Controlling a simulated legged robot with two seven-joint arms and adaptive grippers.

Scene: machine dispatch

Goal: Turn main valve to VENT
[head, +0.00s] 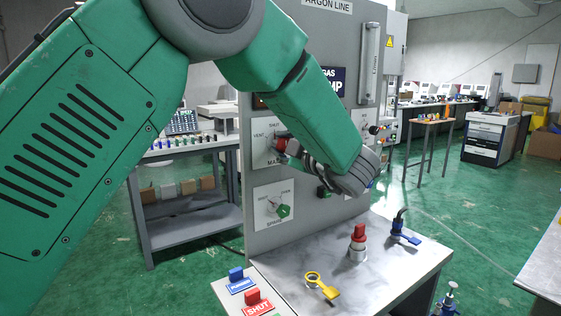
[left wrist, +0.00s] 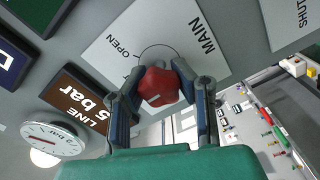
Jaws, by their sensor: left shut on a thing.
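The main valve is a red knob (head: 280,144) on a white plate (head: 261,153) on the grey panel. In the head view the plate reads VENT at its left and SHUT at its top. In the left wrist view the red knob (left wrist: 160,86) sits between the two fingers, with MAIN and OPEN printed on the plate (left wrist: 125,42) around it. My left gripper (head: 287,150) is shut on the knob, a finger on each side. I cannot tell which label the knob points to. My right gripper is in neither view.
A second plate with a green knob (head: 283,211) is below the main valve. The bench (head: 320,285) in front holds a yellow-handled valve (head: 321,286), a red-topped fitting (head: 358,240) and a blue-handled valve (head: 403,234).

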